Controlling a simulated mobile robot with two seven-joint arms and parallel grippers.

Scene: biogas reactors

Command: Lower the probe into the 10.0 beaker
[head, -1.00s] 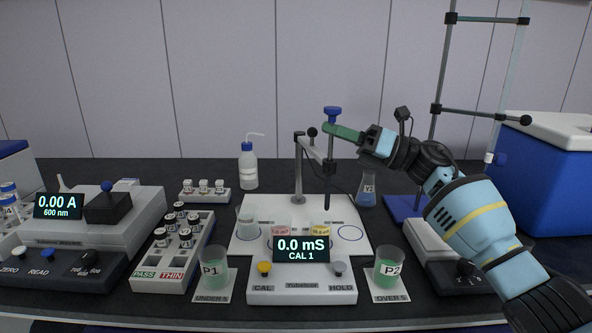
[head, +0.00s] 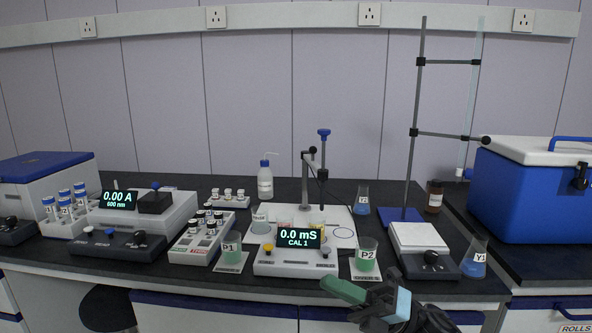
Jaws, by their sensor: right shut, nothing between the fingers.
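The probe (head: 323,172) is a dark upright rod with a blue knob (head: 324,132) on top, carried by the arm of a grey stand (head: 305,175). Its lower end is close to a beaker with a yellow label (head: 317,219); I cannot tell whether the tip is inside. Another beaker, with a red label, stands to its left, partly hidden behind the meter display. I cannot read which label says 10.0. The meter (head: 297,262) shows 0.0 mS, CAL 1. My right gripper (head: 338,286), with green fingers, is shut and empty in front of the bench edge, away from the probe. My left gripper is not in view.
Green beakers P1 (head: 231,248) and P2 (head: 366,254) flank the meter. A clear beaker (head: 259,218) stands at the white mat's left. A tall stand (head: 414,130), a balance (head: 418,238) and flask Y1 (head: 474,260) are at the right, a vial rack (head: 194,245) at the left.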

